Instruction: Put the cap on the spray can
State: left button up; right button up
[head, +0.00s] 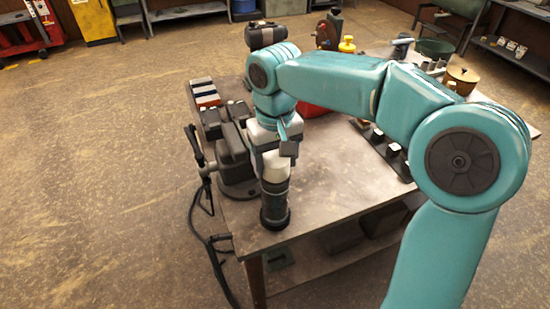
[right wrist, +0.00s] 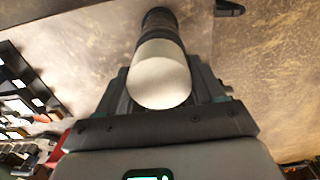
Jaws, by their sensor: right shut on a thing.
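My right gripper (head: 277,152) points down over the near corner of the workbench and is shut on a pale, smooth cylindrical cap (head: 277,168). In the right wrist view the cap (right wrist: 160,75) sits between the two dark fingers of my right gripper (right wrist: 165,95). The dark spray can (head: 275,204) stands upright on the bench directly below the cap, in line with it. In the right wrist view the can (right wrist: 160,20) shows beyond the cap. I cannot tell whether the cap is fully seated. My left gripper is not in view.
A dark bench vise (head: 235,165) stands close left of the can. The workbench (head: 325,195) has its near edge just in front of the can. A black cable (head: 205,235) hangs off the left side. Sockets or dark blocks (head: 385,150) line the right; bare bench lies between.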

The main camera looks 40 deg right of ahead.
jog(key=shift+r, duration=0.15)
jog(key=shift+r+p, duration=0.65)
jog(key=shift+p, duration=0.15)
dwell(0.5)
jog(key=shift+f+b, duration=0.8)
jog(key=shift+f, duration=0.45)
dwell(0.5)
jog(key=o, duration=0.7)
